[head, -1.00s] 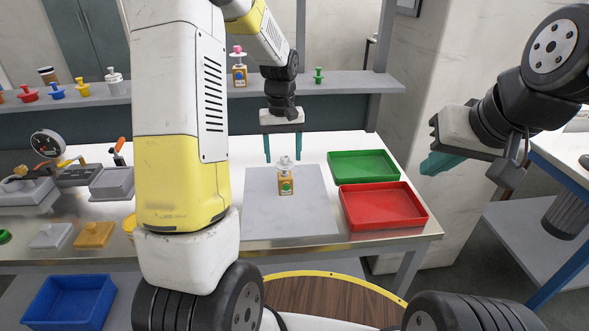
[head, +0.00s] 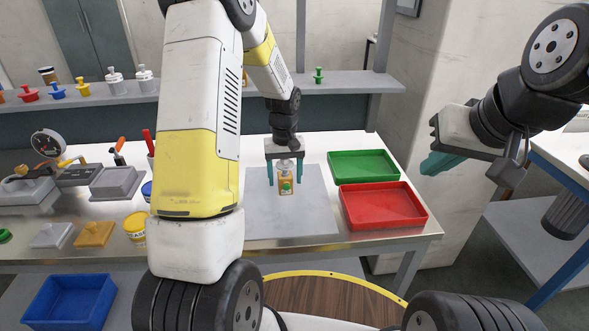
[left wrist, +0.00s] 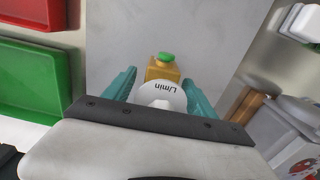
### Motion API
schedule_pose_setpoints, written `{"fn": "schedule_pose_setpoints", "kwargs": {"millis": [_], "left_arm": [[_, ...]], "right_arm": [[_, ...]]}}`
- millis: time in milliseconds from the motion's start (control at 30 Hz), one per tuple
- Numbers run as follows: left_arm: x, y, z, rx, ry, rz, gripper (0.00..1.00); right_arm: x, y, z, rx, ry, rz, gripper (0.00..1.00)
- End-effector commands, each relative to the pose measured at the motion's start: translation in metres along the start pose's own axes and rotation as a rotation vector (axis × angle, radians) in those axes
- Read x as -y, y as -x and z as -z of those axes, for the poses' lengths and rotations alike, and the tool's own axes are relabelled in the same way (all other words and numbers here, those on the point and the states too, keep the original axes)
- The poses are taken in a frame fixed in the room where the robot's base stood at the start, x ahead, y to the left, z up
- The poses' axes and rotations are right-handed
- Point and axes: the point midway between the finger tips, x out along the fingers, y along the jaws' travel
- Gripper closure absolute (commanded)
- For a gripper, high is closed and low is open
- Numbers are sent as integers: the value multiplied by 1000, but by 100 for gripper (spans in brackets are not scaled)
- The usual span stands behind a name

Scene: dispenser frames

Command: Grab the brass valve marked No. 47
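A brass-coloured valve (head: 286,187) with a green button stands upright on the grey mat (head: 290,220). Its white round top with "L/min" lettering shows in the left wrist view, with the brass body (left wrist: 162,70) beyond it. I cannot read a No. 47 mark on it. My left gripper (head: 285,172) is open and pointing down, with its teal fingers on either side of the valve. In the left wrist view a gap shows between the fingers and the valve. My right gripper (head: 440,162) is off to the right, away from the table; its finger gap is unclear.
A green tray (head: 362,154) and a red tray (head: 418,212) lie right of the mat. Left are a gauge fixture (head: 46,144), a yellow tub (head: 135,219) and a blue bin (head: 40,310). The back shelf (head: 350,84) holds several coloured parts.

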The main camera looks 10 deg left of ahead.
Motion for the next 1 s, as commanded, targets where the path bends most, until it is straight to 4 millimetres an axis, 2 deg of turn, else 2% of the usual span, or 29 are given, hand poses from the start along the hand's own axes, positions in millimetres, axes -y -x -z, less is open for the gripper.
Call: {"fn": "schedule_pose_setpoints", "kwargs": {"millis": [33,300,333,767,1000], "left_arm": [[0,0,0,0,0,0,44],[0,0,0,0,0,0,97],[0,0,0,0,0,0,100],[0,5,1,-3,0,-1,100],[-1,29,1,-5,-1,-2,100]], "right_arm": [[0,0,0,0,0,0,100],[0,0,0,0,0,0,100],[0,0,0,0,0,0,100],[0,0,0,0,0,0,100],[0,0,0,0,0,0,100]]}}
